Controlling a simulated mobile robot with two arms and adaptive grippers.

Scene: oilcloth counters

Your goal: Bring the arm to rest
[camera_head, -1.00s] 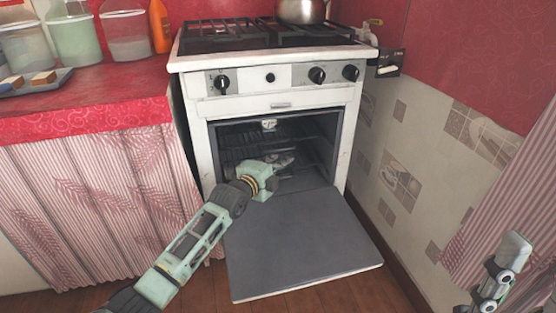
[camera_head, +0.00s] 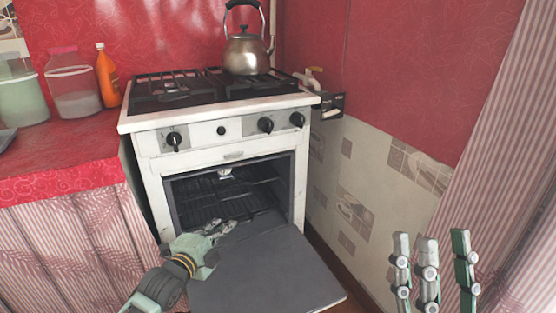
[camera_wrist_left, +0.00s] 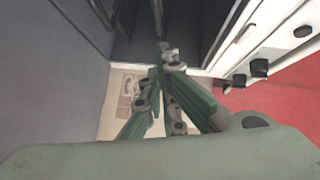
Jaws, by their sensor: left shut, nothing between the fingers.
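My left gripper (camera_head: 222,228) is at the front of the oven opening, above the lowered oven door (camera_head: 270,275). Its fingers are shut with nothing between them. In the left wrist view my left gripper (camera_wrist_left: 165,50) shows its closed green fingers, with the stove front to the right and the dark door to the left. My right gripper (camera_head: 435,245) is at the lower right of the head view, fingers pointing up. Its fingers stand apart and nothing shows between them.
The white stove (camera_head: 145,170) has its oven open, with dark racks (camera_head: 250,200) inside. A metal kettle (camera_head: 246,55) stands on top. A red counter (camera_head: 60,165) with jars and an orange bottle (camera_head: 107,78) is on the left. A tiled wall (camera_head: 375,200) is close on the right.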

